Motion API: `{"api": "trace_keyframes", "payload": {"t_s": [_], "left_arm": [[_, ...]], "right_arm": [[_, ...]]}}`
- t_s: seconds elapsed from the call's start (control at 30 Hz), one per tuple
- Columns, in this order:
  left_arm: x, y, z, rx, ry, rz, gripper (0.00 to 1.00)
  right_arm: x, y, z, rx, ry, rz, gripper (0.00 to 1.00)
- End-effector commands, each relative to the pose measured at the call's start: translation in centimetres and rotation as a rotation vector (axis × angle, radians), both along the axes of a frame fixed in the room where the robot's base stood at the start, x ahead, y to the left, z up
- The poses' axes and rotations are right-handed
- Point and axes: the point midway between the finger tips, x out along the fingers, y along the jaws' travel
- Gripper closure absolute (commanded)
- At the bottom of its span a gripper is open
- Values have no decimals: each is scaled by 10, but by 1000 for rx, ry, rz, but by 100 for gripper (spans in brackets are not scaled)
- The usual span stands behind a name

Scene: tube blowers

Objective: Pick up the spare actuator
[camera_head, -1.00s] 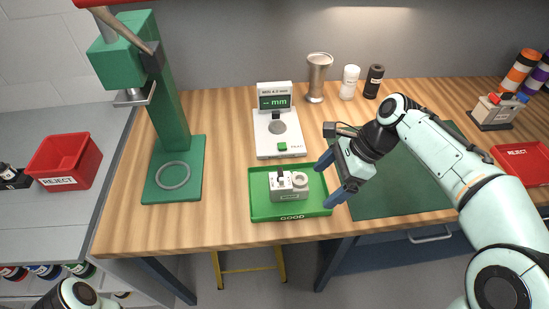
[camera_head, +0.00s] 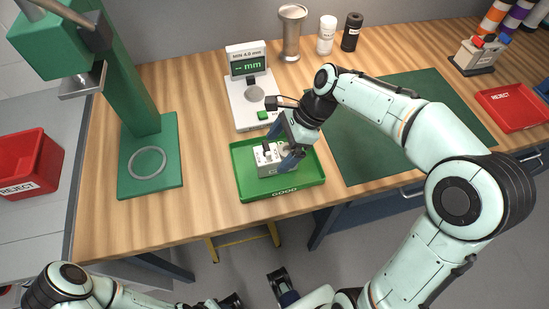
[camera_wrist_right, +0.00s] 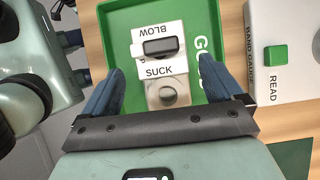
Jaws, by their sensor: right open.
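A small light-grey actuator box (camera_head: 268,160) with a switch and a round knob sits in the green GOOD tray (camera_head: 243,190). In the wrist view the fingers of this gripper (camera_wrist_right: 160,68) stand on either side of the actuator, with gaps showing. The gripper partly hides the actuator's right side in the head view. My left arm is low at the bottom left; its jaw state is unclear.
A white gauge (camera_head: 252,100) stands just behind the tray. A green press (camera_head: 150,150) is to the left, with a red reject bin (camera_head: 30,165) beyond. A green mat (camera_head: 365,145) lies to the right. A metal cup (camera_head: 291,35) and two bottles stand at the back.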

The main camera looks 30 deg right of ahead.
Motion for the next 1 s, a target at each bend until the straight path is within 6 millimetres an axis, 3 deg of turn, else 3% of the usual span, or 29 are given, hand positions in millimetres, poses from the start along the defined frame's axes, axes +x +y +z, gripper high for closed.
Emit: {"api": "trace_keyframes", "payload": {"t_s": [0.23, 0.57, 0.67, 0.83, 1.0], "left_arm": [[-2, 0, -7, 0, 2, 0, 57], [-2, 0, -8, 0, 2, 0, 57], [-2, 0, -8, 0, 2, 0, 57], [-2, 0, -8, 0, 2, 0, 57], [-2, 0, -8, 0, 2, 0, 57]], "right_arm": [[6, 15, -35, 1, 4, 2, 6], [8, 20, -41, 0, 1, 0, 6], [8, 20, -41, 0, 1, 0, 32], [8, 20, -41, 0, 1, 0, 86], [8, 20, -40, 1, -2, 0, 86]]}}
